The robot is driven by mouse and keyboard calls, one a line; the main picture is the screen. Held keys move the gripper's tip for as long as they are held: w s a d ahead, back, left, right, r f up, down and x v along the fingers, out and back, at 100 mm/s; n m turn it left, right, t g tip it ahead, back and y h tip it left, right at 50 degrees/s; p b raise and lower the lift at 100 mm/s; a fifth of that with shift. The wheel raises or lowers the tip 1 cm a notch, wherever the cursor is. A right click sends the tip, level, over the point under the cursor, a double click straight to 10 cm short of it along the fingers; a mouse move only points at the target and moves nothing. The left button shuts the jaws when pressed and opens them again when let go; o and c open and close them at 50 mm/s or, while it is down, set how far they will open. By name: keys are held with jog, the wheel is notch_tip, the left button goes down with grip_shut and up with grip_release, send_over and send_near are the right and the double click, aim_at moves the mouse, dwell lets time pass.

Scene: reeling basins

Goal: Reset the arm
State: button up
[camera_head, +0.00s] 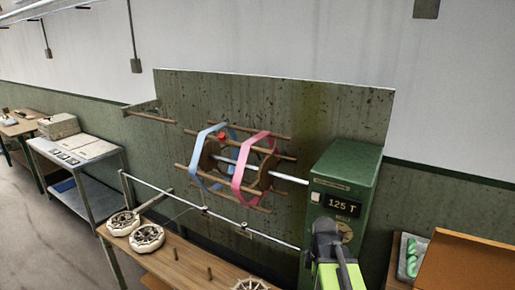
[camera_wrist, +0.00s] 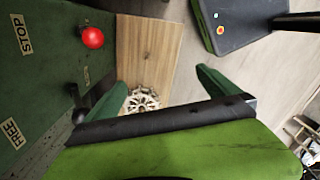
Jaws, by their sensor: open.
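My gripper (camera_wrist: 161,78) is open in the wrist view, its two green fingers spread with nothing between them. Beyond the fingers lie a wooden bench top and a white spoked wheel (camera_wrist: 142,99). In the head view my lime and black arm is at the lower right, in front of the green control box (camera_head: 348,172), and the fingertips cannot be made out there. The box display reads "125 T". In the wrist view a red ball knob (camera_wrist: 92,38) stands near a STOP label (camera_wrist: 22,34), left of the gripper.
A reel with a blue band (camera_head: 207,155) and a pink band (camera_head: 243,165) is left of the box. White spoked wheels (camera_head: 147,238) lie on the wooden bench (camera_head: 180,262). A metal cart (camera_head: 75,165) stands at left. A grey tray (camera_head: 409,262) with green skeins is at right.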

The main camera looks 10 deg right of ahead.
jog(key=s+a+f+m, duration=0.1)
jog(key=a+f+m, duration=0.1)
jog(key=a+m, duration=0.7)
jog(key=m, duration=0.6)
jog(key=shift+s+b, duration=0.35)
jog(key=shift+s, duration=0.05)
jog(key=shift+r, duration=0.15)
